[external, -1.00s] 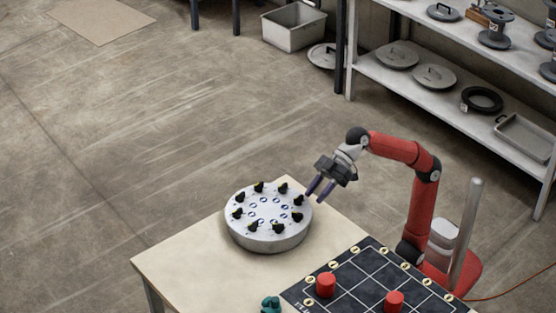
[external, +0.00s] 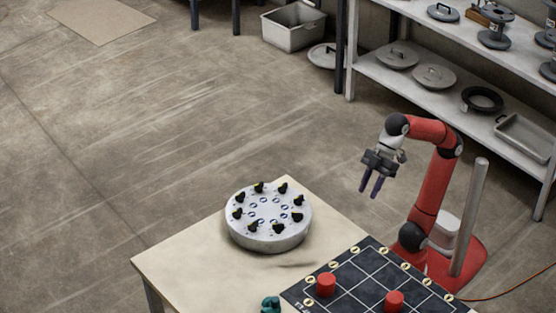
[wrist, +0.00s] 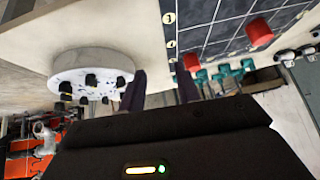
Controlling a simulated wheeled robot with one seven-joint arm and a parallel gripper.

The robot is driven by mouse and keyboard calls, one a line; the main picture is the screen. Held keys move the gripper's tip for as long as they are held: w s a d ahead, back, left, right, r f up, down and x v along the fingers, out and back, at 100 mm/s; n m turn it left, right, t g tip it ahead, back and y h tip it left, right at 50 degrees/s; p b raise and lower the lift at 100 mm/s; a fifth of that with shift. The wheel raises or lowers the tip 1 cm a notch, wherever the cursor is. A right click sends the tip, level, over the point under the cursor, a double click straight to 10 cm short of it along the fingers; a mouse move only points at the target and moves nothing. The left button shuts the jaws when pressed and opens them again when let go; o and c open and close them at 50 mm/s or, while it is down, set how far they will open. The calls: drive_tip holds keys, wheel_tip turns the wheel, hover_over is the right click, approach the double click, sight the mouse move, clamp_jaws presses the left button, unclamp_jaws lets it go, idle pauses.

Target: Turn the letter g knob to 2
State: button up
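A round white dial box (external: 268,237) with several black knobs in a ring stands on the table. It also shows in the wrist view (wrist: 90,62), at the upper left. The letters by the knobs are too small to read, so I cannot tell which is the g knob. My gripper (external: 371,193) hangs in the air to the right of the box, above and beyond the table's edge, fingers pointing down. In the wrist view its two dark fingers (wrist: 160,92) are spread with nothing between them.
A dark gridded board (external: 368,275) with red cylinders (external: 326,285) lies on the table (external: 190,262) at the front right. A teal object (external: 270,304) is at the front edge. Shelves with lids (external: 434,77) stand at the back right. The table left of the box is clear.

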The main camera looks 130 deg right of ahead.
drive_tip(key=shift+o, duration=1.9)
drive_tip(key=shift+w, duration=0.2)
drive_tip(key=shift+o, duration=0.5)
drive_tip(key=shift+n+g, duration=0.5)
drive_tip(key=shift+n, duration=0.3)
drive_tip(key=w, duration=0.5)
drive_tip(key=shift+d+r+p, duration=0.15)
drive_tip(key=shift+r+p, duration=0.15)
drive_tip(key=shift+r, duration=0.05)
drive_tip(key=n+y+p, duration=0.2)
drive_tip(key=n+y, duration=0.4)
drive_tip(key=n, duration=0.2)
approach(278, 228)
drive_tip(key=b+x, duration=0.1)
drive_tip(key=x, duration=0.6)
drive_tip(key=shift+w+a+f, duration=0.1)
drive_tip(key=shift+a, duration=0.1)
